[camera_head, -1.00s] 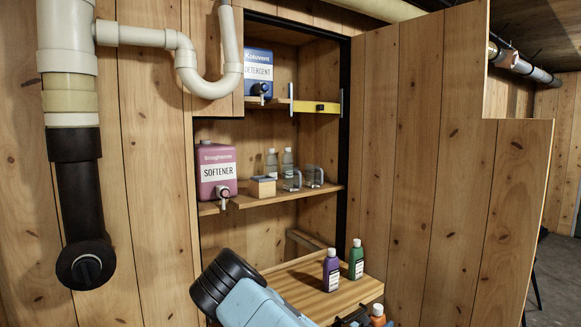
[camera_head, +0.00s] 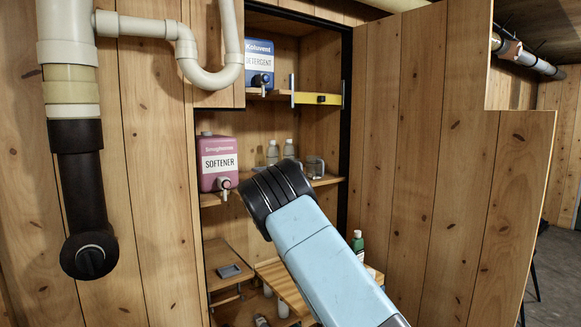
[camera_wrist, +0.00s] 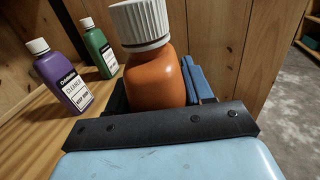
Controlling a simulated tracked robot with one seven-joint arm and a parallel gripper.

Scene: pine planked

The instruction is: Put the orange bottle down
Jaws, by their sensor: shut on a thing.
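The orange bottle (camera_wrist: 158,75), with a ribbed white cap, is between the jaws of my gripper (camera_wrist: 160,95) in the wrist view. My gripper is shut on it, and the bottle stands nearly upright in that view. The bottle's base is hidden behind the dark gripper bar. A wooden shelf board (camera_wrist: 40,130) is to the left of the bottle. Whether the bottle touches any surface cannot be seen. In the head view, my blue arm hides the gripper and the orange bottle.
A purple cleaner bottle (camera_wrist: 62,80) and a green bottle (camera_wrist: 100,50) stand on the board, left of my gripper. The green one also shows in the head view (camera_head: 357,243). A pink softener container (camera_head: 217,163) sits on a shelf above. Plank wall (camera_head: 440,180) stands at right.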

